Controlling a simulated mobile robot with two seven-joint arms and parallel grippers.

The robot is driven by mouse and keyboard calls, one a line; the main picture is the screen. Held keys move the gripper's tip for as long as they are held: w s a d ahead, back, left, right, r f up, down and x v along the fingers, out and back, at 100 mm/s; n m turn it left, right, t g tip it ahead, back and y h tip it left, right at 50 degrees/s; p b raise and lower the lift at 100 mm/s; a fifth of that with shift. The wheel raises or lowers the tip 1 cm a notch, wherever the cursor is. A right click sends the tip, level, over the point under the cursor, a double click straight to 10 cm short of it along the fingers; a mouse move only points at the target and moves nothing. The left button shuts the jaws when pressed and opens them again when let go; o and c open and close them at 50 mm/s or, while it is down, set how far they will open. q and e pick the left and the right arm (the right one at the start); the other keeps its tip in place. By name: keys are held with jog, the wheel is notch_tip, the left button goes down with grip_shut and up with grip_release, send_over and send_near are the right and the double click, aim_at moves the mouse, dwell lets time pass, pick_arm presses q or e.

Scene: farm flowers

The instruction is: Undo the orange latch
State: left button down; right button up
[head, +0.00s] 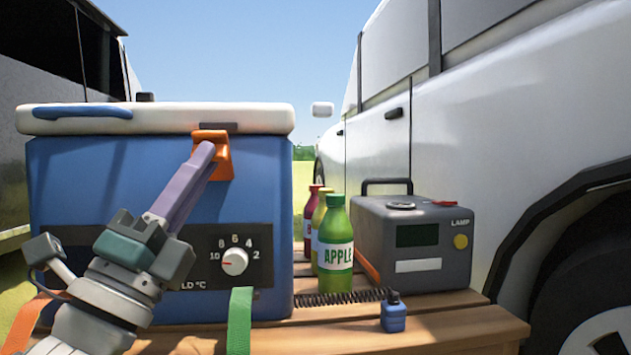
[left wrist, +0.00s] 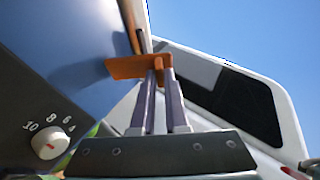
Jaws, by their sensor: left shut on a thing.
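The orange latch (head: 221,158) is on the front of a blue cooler (head: 110,190) with a white lid (head: 165,118), near the lid's right part. My left gripper (head: 207,152) reaches up from the lower left, and its fingertips are at the latch. In the left wrist view the orange latch (left wrist: 135,67) has a part between the tips of my left gripper (left wrist: 158,75), which is shut on it. The lid lies flat on the cooler. The fingers hide some of the latch in the head view. My right gripper is not in view.
The cooler stands on a wooden table (head: 420,335). To its right are several bottles, the nearest a green apple bottle (head: 335,250), a grey lamp box (head: 415,240) and a small blue item (head: 393,312) with a coiled cord. White vehicles stand on both sides.

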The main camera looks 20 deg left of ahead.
pick_arm(q)
jog(key=c, duration=0.9)
grip_release()
jog(key=shift+f, duration=0.1)
jog(key=p+v, duration=0.1)
jog(key=v, duration=0.8)
jog(key=shift+s+f+p, duration=0.25)
jog(key=shift+s+p, duration=0.1)
